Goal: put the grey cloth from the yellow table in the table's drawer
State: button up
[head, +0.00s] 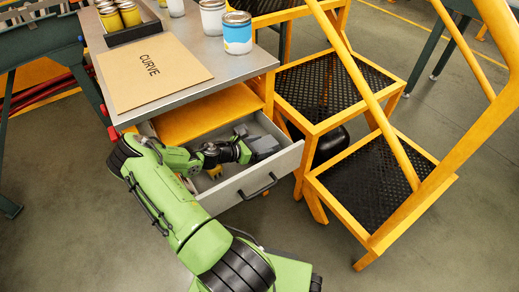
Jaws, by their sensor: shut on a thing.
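The table (224,70) has a grey metal top and yellow parts below it. Its drawer (233,187) is pulled open, with a grey front and a dark handle. My green arm reaches over the drawer's left side. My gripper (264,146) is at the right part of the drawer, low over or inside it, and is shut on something. A small grey shape there looks like the grey cloth, but it is hard to separate from the gripper, and the fingertips are not clear. No other grey cloth shows on the tabletop.
A small yellow thing (215,172) is in the drawer. Yellow steps (322,90) with a rail stand close on the right.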

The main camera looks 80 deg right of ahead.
jog(key=shift+r, duration=0.1)
jog(key=shift+f, duration=0.65)
jog(key=o, duration=1)
jog(key=shift+o, duration=0.2)
jog(key=shift+r, duration=0.35)
jog(key=p+v, duration=0.3)
jog(key=v, duration=0.9)
jog(key=shift+r, duration=0.3)
